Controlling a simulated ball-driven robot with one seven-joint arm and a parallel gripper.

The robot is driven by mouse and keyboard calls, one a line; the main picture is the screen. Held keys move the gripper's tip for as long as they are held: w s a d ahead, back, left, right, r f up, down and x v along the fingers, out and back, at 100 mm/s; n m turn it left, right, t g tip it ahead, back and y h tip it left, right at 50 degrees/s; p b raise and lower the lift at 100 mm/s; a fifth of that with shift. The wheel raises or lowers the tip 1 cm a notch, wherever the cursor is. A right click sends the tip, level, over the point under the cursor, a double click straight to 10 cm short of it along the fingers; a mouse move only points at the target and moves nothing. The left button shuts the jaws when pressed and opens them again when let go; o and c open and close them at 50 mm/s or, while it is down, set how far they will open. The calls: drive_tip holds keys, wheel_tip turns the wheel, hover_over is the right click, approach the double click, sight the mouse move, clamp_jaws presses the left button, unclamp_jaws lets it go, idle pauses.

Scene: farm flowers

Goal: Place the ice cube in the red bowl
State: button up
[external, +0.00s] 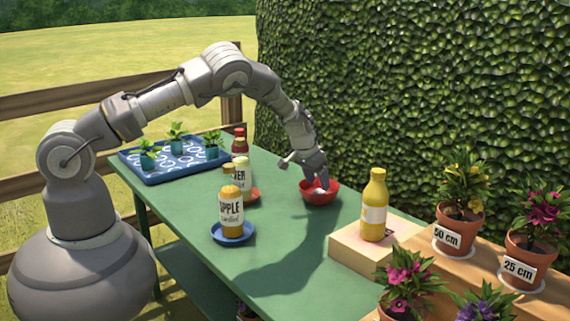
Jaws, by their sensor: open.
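The red bowl (319,197) stands on the green table, right of the bottles. My gripper (319,184) points down into the bowl, with its tips at or just inside the rim. The jaws are open. A small pale shape shows at the tips inside the bowl; it may be the ice cube or part of a finger, and I cannot tell which. No ice cube is clearly visible elsewhere.
An apple bottle (230,210) stands on a blue saucer (233,238); other bottles are behind it. A yellow bottle (374,205) stands on a wooden block (358,250). A blue tray (175,172) holds seedlings. Flower pots (460,227) are at right. The table's front middle is clear.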

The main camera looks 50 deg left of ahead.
wheel_tip(320, 180, up, 7)
drive_tip(key=p, duration=0.3)
drive_tip(key=shift+f, duration=0.2)
wheel_tip(320, 180, up, 14)
drive_tip(key=t, duration=0.2)
hover_over(317, 191)
drive_tip(key=w, duration=0.1)
drive_tip(key=s+a+r+t+h, duration=0.1)
drive_tip(key=s+r, duration=0.1)
drive_tip(key=r, duration=0.9)
drive_tip(key=s+r+t, duration=0.2)
drive_tip(key=r, duration=1)
drive_tip(key=s+r+t, duration=0.3)
drive_tip(key=s+r, duration=0.9)
drive_tip(key=r, duration=0.3)
drive_tip(key=s+r+t+y, duration=0.1)
drive_tip(key=s+r+t, duration=0.1)
drive_tip(key=s+r, duration=1)
wheel_tip(317, 191, up, 4)
drive_tip(key=shift+s+a+t, duration=0.15)
drive_tip(key=shift+a+t, duration=0.1)
drive_tip(key=shift+t, duration=0.15)
